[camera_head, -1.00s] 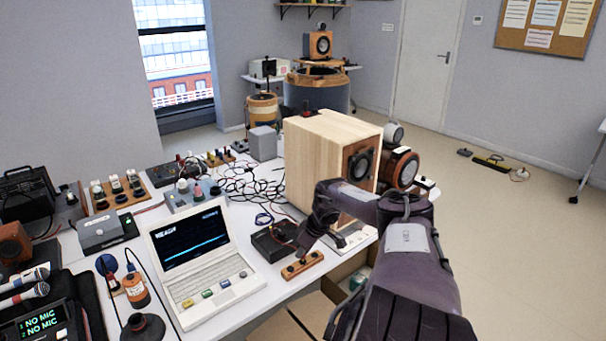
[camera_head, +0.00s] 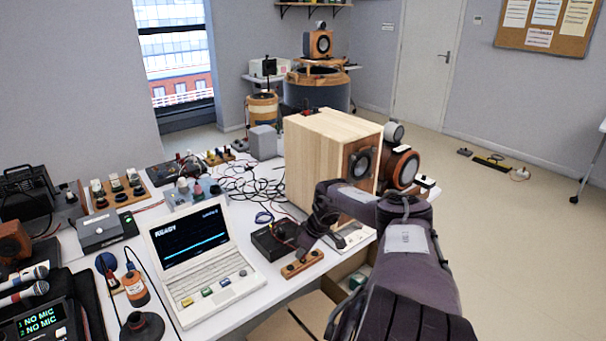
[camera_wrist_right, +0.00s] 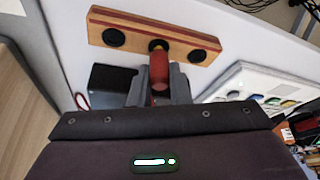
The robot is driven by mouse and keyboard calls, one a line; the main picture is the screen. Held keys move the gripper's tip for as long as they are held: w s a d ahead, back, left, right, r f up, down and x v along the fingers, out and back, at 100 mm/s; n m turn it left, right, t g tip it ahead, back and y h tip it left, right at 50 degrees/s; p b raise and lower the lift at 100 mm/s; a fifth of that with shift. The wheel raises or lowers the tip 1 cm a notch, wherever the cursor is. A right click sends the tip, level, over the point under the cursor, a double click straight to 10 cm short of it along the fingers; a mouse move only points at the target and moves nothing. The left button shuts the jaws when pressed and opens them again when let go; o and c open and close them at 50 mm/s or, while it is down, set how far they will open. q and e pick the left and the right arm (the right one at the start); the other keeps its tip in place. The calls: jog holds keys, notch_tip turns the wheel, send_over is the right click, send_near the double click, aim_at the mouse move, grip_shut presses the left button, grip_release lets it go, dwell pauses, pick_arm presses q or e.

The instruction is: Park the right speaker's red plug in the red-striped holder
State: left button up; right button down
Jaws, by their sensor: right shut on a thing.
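The red plug (camera_wrist_right: 159,70) is between the fingers of my right gripper (camera_wrist_right: 160,88), which is shut on it. The plug points at the middle of the red-striped wooden holder (camera_wrist_right: 186,35), between two open dark holes. Its tip meets the holder at the middle hole; how deep it sits is hidden. In the head view my right gripper (camera_head: 304,248) is low over the holder (camera_head: 303,265) at the table's front edge, and the plug cannot be made out. A large pale wooden speaker (camera_head: 310,160) stands behind the gripper. My left gripper is not in view.
A white laptop (camera_head: 205,258) stands left of the holder, and a dark box (camera_head: 270,243) sits just behind it. Black cables (camera_head: 250,183) lie tangled behind. Microphones and a black mixer (camera_head: 45,320) fill the left side. An open cardboard box (camera_head: 345,285) is below the table edge.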

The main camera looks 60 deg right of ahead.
jog(key=shift+f+b, duration=0.3)
jog(key=shift+f, duration=0.2)
jog(key=c, duration=1.3)
grip_release()
jog(key=shift+r, duration=0.1)
jog(key=shift+r+p, duration=3.75)
jog(key=shift+p, duration=0.2)
